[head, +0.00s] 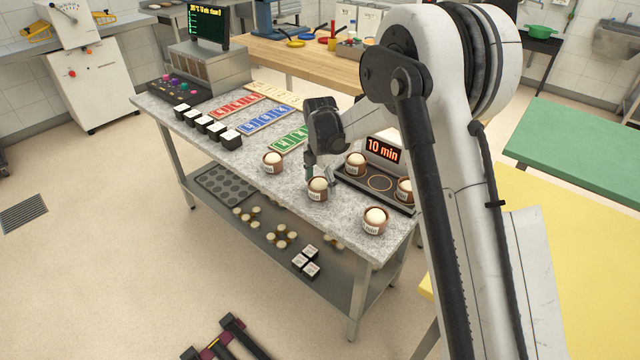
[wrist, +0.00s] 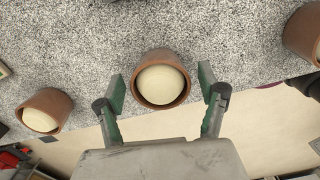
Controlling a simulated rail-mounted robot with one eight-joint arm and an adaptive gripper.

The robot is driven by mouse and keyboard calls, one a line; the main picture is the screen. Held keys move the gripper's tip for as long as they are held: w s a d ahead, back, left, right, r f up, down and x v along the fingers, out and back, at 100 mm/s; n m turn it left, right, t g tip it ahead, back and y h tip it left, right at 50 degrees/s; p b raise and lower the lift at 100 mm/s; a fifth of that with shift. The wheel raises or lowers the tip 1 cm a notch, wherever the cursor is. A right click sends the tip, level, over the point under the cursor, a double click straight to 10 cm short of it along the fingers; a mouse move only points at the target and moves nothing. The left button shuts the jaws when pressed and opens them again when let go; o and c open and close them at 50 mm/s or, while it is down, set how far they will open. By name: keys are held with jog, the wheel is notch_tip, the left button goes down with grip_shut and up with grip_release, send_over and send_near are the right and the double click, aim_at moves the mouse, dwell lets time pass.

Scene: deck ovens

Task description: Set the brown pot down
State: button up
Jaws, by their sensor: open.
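A brown pot (head: 317,190) with a pale domed top stands upright on the speckled grey counter (head: 334,221), near its front edge. In the wrist view the same pot (wrist: 161,80) sits between the two green-padded fingers of my gripper (wrist: 161,88), with a gap on each side. My gripper (head: 322,172) is open around the pot and does not appear to touch it. Similar brown pots stand on the counter to the left (head: 272,162) and right (head: 375,221). Others sit on a dark tray, one at its back (head: 355,163) and one at its right (head: 405,190).
A "10 min" display (head: 383,151) stands behind the dark tray (head: 372,186), close to my arm. Coloured card racks (head: 263,117) and a row of black-and-white boxes (head: 208,126) occupy the counter's left part. The counter's front edge is close to the pot.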

aim_at(320, 183)
jog(key=shift+r, duration=0.1)
notch_tip(320, 183, up, 12)
jog(key=s+d+r+m+t, duration=0.2)
jog(key=s+d+r+m, duration=0.45)
jog(key=r, duration=0.25)
jog(key=s+d+r+m+t, duration=0.1)
jog(key=s+d+r+m, duration=0.2)
jog(key=s, duration=0.3)
jog(key=s+d+r+m, duration=0.2)
jog(key=s+m, duration=0.1)
jog(key=s, duration=0.2)
jog(key=s+d+f+m+t, duration=0.2)
jog(key=s+m, duration=0.4)
jog(key=s, duration=0.4)
jog(key=s+d+f+m+t, duration=0.1)
jog(key=s+d+m, duration=0.4)
jog(key=s, duration=0.5)
jog(key=shift+d+f+m+t, duration=0.2)
jog(key=shift+f+m+t, duration=0.3)
jog(key=shift+m, duration=0.75)
